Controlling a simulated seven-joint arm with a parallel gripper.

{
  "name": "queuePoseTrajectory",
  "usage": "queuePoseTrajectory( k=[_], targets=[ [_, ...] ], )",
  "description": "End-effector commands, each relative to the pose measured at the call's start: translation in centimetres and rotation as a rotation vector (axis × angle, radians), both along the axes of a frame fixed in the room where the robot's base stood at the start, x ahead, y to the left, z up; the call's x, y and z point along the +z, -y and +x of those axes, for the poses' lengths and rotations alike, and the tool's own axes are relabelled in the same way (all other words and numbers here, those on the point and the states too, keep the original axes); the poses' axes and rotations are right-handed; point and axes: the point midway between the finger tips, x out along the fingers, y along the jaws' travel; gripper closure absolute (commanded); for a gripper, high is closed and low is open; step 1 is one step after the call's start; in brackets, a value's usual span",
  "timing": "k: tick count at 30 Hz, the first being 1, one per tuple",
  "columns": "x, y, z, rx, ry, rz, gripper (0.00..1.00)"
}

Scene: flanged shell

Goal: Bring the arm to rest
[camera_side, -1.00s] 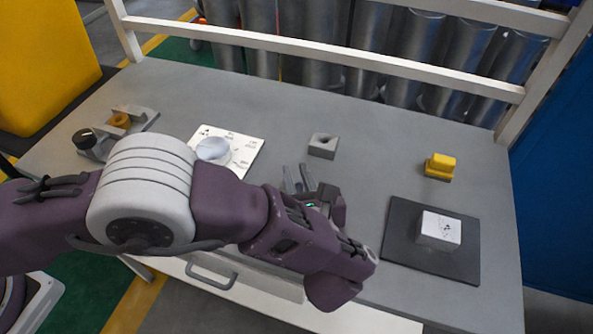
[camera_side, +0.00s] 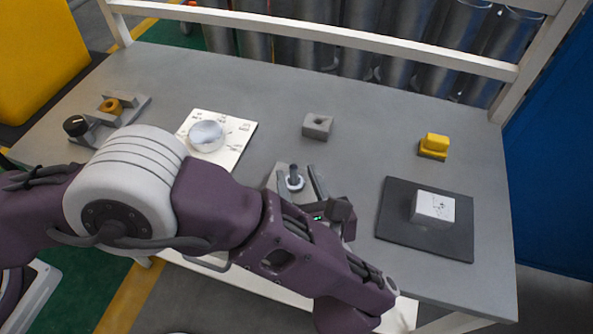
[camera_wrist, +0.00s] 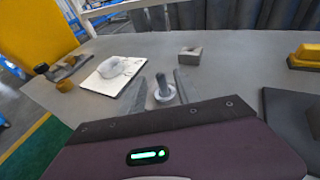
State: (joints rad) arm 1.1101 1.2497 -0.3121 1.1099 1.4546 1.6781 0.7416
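My gripper (camera_side: 297,180) is low over the front middle of the grey table, with its two fingers spread apart. A grey upright peg with a pale round flange (camera_side: 295,182) stands between the fingers, with a gap visible on both sides. The flanged part also shows in the wrist view (camera_wrist: 163,92), between the two fingers of my gripper (camera_wrist: 158,88). Whether the part's base rests on the table is hard to tell.
A white card with a pale round piece (camera_side: 207,136) lies to the left, near a grey fixture (camera_side: 110,115). A grey holed block (camera_side: 317,126) stands behind. A yellow block (camera_side: 434,146) and a white box (camera_side: 433,206) on a dark mat (camera_side: 398,235) are right. A rail (camera_side: 330,36) bounds the back.

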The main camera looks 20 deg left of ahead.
Motion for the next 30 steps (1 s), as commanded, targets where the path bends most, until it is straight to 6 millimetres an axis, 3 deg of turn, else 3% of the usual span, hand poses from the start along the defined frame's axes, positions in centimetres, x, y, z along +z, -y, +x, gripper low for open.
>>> queuePoseTrajectory(
  k=[11,14,17,19,21,23,24,27,30],
  targets=[
    [0.0,0.0,0.0,0.0,-0.001,-0.001,0.61],
    [1.5,-1.1,0.9,0.04,-0.008,-0.042,0.61],
    [6.1,-5.5,2.7,0.186,-0.03,-0.186,0.61],
    [10.2,-10.9,3.2,0.353,-0.04,-0.347,0.61],
    [13.7,-16.2,2.2,0.531,-0.031,-0.52,0.61],
    [16.1,-20.5,0.5,0.687,-0.008,-0.676,0.61],
    [17.3,-23.1,-1.1,0.793,0.015,-0.786,0.61],
    [19.6,-28.2,-6.0,1.061,0.102,-1.075,0.61],
    [20.6,-31.0,-11.3,1.318,0.226,-1.39,0.61]
  ],
)
